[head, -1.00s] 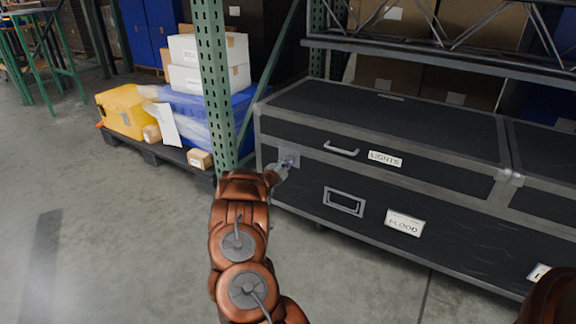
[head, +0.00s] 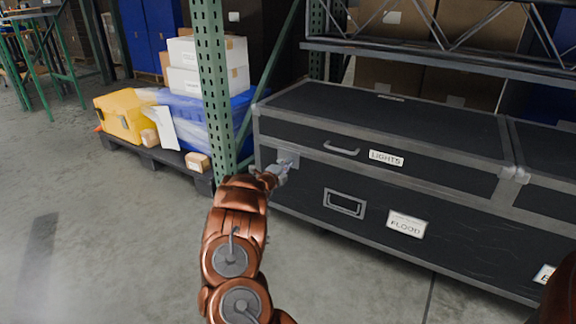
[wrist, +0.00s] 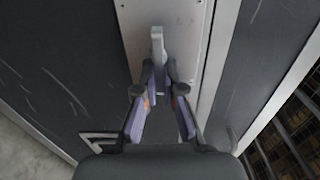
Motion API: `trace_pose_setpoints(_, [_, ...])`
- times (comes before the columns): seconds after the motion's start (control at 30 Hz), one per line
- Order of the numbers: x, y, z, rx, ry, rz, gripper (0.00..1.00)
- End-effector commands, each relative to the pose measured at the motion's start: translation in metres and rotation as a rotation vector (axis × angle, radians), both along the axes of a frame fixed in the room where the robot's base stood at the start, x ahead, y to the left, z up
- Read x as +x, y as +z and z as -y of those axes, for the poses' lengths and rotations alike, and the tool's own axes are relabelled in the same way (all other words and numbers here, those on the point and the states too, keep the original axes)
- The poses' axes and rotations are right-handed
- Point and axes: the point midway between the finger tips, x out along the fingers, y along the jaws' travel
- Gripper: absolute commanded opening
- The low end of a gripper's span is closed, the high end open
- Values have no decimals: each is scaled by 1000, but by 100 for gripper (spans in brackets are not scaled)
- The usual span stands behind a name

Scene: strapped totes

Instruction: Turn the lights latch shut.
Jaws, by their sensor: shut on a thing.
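In the wrist view a pale latch handle (wrist: 157,45) stands out from the plate (wrist: 185,30). My gripper (wrist: 160,75) is closed on the lower part of this handle, one finger on each side. In the head view my gripper (head: 283,169) is at the latch plate and covers most of the handle.
A green rack post (head: 213,90) stands left of the case, close to my arm. A pallet (head: 150,153) with a yellow case, a blue wrapped tote and white boxes lies behind it. A shelf (head: 440,55) with a truss is above. Floor at left is clear.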

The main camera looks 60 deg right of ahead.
Motion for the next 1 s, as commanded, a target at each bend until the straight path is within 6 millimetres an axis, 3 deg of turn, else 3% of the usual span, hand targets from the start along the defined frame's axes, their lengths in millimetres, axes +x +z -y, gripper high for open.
trace_pose_setpoints(0.07, [-2,-1,1,1,-3,1,0])
trace_pose_setpoints(0.1, [-2,-1,1,1,-3,1,8])
trace_pose_setpoints(0.33, [0,0,0,0,-1,0,32])
trace_pose_setpoints(0.73, [0,0,-3,0,0,0,33])
trace_pose_setpoints(1.0, [-1,0,-28,3,1,2,33])
